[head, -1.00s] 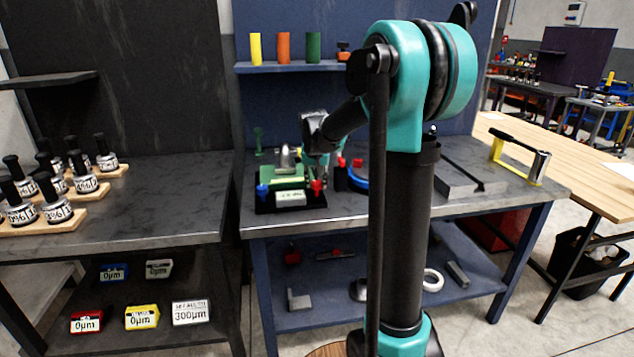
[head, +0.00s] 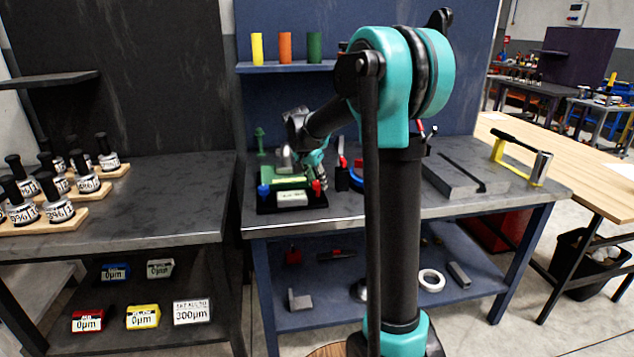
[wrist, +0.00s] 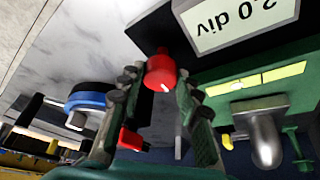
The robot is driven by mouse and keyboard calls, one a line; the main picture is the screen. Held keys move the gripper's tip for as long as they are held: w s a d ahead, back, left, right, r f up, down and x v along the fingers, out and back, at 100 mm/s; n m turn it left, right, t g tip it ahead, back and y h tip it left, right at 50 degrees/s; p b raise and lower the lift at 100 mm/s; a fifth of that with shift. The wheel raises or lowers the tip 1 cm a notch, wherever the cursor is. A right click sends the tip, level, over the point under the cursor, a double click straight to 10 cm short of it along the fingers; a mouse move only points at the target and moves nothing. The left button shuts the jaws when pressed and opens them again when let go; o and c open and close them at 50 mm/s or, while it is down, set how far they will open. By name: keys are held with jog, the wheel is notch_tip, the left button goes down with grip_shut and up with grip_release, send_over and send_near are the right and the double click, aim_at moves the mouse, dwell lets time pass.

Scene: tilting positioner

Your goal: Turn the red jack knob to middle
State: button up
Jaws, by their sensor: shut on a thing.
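The tilting positioner has a black base (head: 262,207) and a green plate; it stands on the blue bench. The red jack knob (wrist: 160,72) shows in the wrist view between my gripper's fingers, with a white mark on its face. A blue knob (head: 263,190) sits at the left end. The label (wrist: 240,18) on the base reads "2.0 div", upside down in the wrist view.
A blue ring-shaped thing (head: 357,177) and a black block (head: 342,178) stand just right of my gripper. A grey block (head: 450,180) and a yellow-framed tool (head: 528,160) lie further right. The bench's front right is clear.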

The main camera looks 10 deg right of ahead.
dwell(0.3)
jog(key=o, duration=1.2)
jog(key=shift+c, duration=0.2)
jog(key=shift+r, duration=0.1)
jog(key=v, duration=1.1)
jog(key=shift+s+r, duration=0.15)
jog(key=shift+r, duration=0.2)
jog(key=shift+a, duration=0.1)
jog(key=s+d+f+n+y, duration=0.1)
jog(key=s+f+n, duration=0.3)
jog(key=s+f, duration=0.8)
jog(key=s+d+f+n+t+y, duration=0.1)
jog(key=s+d+f+n, duration=0.3)
jog(key=s+f, duration=0.8)
jog(key=s+n+y, duration=0.1)
jog(key=s, duration=0.5)
jog(key=shift+f, duration=0.35)
